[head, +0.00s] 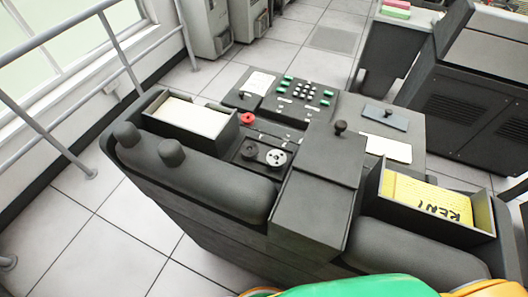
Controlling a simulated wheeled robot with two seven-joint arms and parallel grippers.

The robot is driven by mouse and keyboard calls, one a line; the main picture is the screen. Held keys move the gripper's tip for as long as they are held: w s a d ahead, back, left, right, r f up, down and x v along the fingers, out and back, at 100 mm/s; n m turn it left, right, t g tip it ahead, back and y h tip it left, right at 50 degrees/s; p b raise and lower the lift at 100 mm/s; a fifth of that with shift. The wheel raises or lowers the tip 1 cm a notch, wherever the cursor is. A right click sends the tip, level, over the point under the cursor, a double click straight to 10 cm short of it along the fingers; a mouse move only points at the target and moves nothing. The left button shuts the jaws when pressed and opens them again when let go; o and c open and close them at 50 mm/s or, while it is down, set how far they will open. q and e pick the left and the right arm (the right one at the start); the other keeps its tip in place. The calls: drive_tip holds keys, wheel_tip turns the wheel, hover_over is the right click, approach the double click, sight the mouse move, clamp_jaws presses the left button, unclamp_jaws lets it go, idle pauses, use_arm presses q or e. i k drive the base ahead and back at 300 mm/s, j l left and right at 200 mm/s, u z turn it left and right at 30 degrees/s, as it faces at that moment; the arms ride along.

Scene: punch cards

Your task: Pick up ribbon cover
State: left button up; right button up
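A dark grey card punch machine (232,229) stands in the middle of the head view. On its centre is a raised dark cover (318,158) with a black knob (340,127) near its back edge. It lies closed and flat; I cannot tell for sure that it is the ribbon cover. A smaller blue-grey plate (385,118) with a small knob lies to its right. Two round spool-like parts, one dark (249,149) and one light-faced (275,158), sit left of the raised cover. Neither of my grippers shows in this view.
Railings (60,150) line the left; tiled floor lies between.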

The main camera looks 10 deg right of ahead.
sight(245, 101)
drive_tip(key=k, duration=0.3)
drive_tip(key=j, duration=0.25)
drive_tip(key=i+j+u, duration=0.15)
drive_tip(key=j+u, duration=0.2)
drive_tip(key=i+j+u, duration=0.2)
drive_tip(key=u, duration=0.15)
drive_tip(key=i+j+u, duration=0.55)
drive_tip(key=u, duration=0.2)
drive_tip(key=i+u, duration=0.35)
drive_tip(key=i+z, duration=0.95)
drive_tip(key=i+j+z, duration=0.3)
drive_tip(key=i+z, duration=0.15)
drive_tip(key=i+l+z, duration=0.2)
drive_tip(key=z, duration=0.2)
drive_tip(key=i+z, duration=1.3)
drive_tip(key=z, duration=0.3)
drive_tip(key=i+j+z, duration=0.1)
drive_tip(key=z, duration=0.35)
drive_tip(key=i+j+z, duration=0.2)
drive_tip(key=z, duration=0.2)
drive_tip(key=i+j+z, duration=0.15)
drive_tip(key=z, duration=0.3)
